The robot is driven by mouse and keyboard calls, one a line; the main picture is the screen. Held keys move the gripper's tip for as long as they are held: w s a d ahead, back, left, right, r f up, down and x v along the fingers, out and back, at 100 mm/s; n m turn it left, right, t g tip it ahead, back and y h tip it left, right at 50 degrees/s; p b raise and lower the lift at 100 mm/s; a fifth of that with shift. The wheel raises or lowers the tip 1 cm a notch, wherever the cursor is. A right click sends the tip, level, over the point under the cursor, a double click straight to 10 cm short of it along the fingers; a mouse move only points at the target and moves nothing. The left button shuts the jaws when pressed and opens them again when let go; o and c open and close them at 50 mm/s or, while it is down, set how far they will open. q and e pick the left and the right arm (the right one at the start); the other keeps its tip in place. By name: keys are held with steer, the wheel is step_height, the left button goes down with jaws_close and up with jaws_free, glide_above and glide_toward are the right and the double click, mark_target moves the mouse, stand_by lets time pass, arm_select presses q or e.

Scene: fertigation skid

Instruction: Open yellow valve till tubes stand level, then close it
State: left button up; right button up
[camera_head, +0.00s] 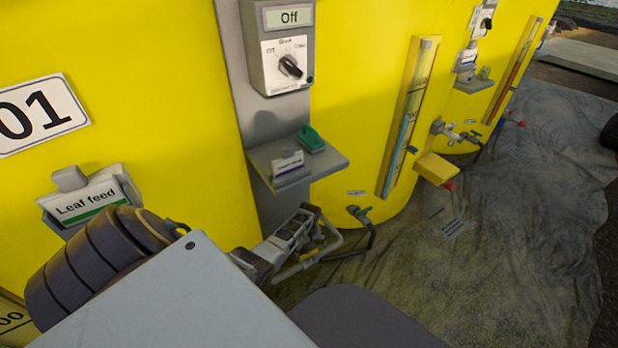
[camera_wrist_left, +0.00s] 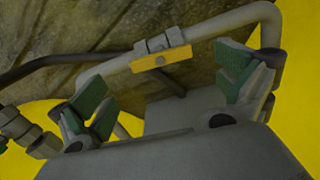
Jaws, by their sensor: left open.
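The yellow valve handle (camera_wrist_left: 162,58) sits on a grey pipe (camera_wrist_left: 215,38) in the left wrist view. A far sight tube (camera_head: 515,65) shows a reddish-brown column. My right gripper is not in view.
A grey control box (camera_head: 285,48) reading "Off" hangs above a shelf (camera_head: 325,170) holding a green item (camera_head: 311,138).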

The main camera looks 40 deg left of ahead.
mark_target(309, 254)
arm_select(q)
step_height(309, 254, up, 7)
stand_by(0.8)
steer(key=shift+r, duration=0.1)
steer(key=shift+s, duration=0.1)
stand_by(0.5)
steer(key=s+d+r+m+t+h, duration=0.1)
steer(key=s+d+r+m, duration=0.3)
steer(key=d, duration=0.6)
steer(key=s+d+r+m+t+h, duration=0.1)
steer(key=s+d+r+m+t, duration=0.1)
steer(key=s+d+r+m, duration=0.3)
steer(key=s+d+r+m+t+h+p, duration=0.1)
steer(key=s+d+r+m+t, duration=0.1)
steer(key=s+d+r+m, duration=0.2)
steer(key=s+d+m, duration=0.1)
steer(key=s+d, duration=0.2)
steer(key=d, duration=0.2)
steer(key=s+d+m, duration=0.2)
steer(key=s+d, duration=0.1)
steer(key=d, duration=0.2)
steer(key=shift+d+r, duration=0.35)
steer(key=shift+d, duration=0.05)
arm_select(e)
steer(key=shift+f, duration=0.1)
